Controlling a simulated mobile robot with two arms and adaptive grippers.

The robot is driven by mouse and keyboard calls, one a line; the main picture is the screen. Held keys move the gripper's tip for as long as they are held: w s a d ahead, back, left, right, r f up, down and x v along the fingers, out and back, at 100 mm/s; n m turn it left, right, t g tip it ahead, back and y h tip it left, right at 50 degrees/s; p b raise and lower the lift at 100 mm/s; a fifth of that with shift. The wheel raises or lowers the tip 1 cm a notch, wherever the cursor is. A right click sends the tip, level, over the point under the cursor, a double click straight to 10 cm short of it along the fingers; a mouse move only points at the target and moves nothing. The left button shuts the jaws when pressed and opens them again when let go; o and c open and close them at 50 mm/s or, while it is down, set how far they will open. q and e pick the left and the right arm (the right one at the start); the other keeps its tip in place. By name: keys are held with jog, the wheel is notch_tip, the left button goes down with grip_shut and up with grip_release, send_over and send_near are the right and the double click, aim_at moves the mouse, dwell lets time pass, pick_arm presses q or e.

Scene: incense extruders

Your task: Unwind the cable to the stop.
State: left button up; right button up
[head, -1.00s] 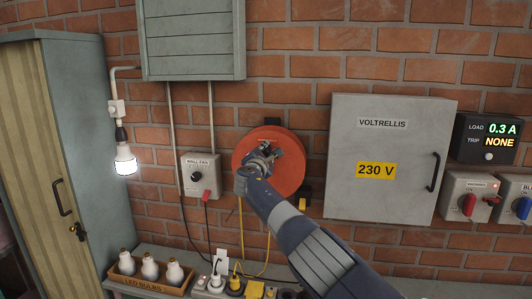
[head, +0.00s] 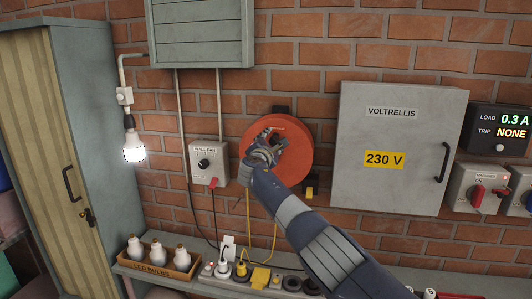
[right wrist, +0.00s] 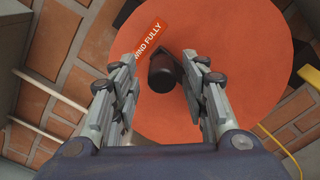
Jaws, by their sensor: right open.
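The orange-red cable reel (head: 295,165) is a round disc on the brick wall. A yellow cable (head: 248,215) hangs from it toward the power strip below. My right gripper (head: 268,140) is in front of the reel face. In the right wrist view the reel face (right wrist: 235,35) fills the middle, with a label (right wrist: 150,42) reading "WIND FULLY", its start hidden by a finger. My right gripper (right wrist: 160,64) is open there, its fingers either side of a dark knob (right wrist: 164,72) on the face. I cannot tell whether they touch it. My left gripper is not in view.
The grey 230 V cabinet (head: 440,135) stands right of the reel, the wall fan switch box (head: 208,162) left of it. Below, a bench holds a bulb box (head: 150,268) and a power strip (head: 212,283) with plugs. A lit bulb (head: 133,150) hangs at left.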

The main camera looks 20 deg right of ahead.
jog(key=shift+s+a+f, duration=0.1)
jog(key=shift+s+a, duration=0.15)
jog(key=shift+s, duration=0.85)
jog(key=v, duration=0.9)
jog(key=shift+w+a, duration=0.1)
jog(key=shift+a, duration=0.05)
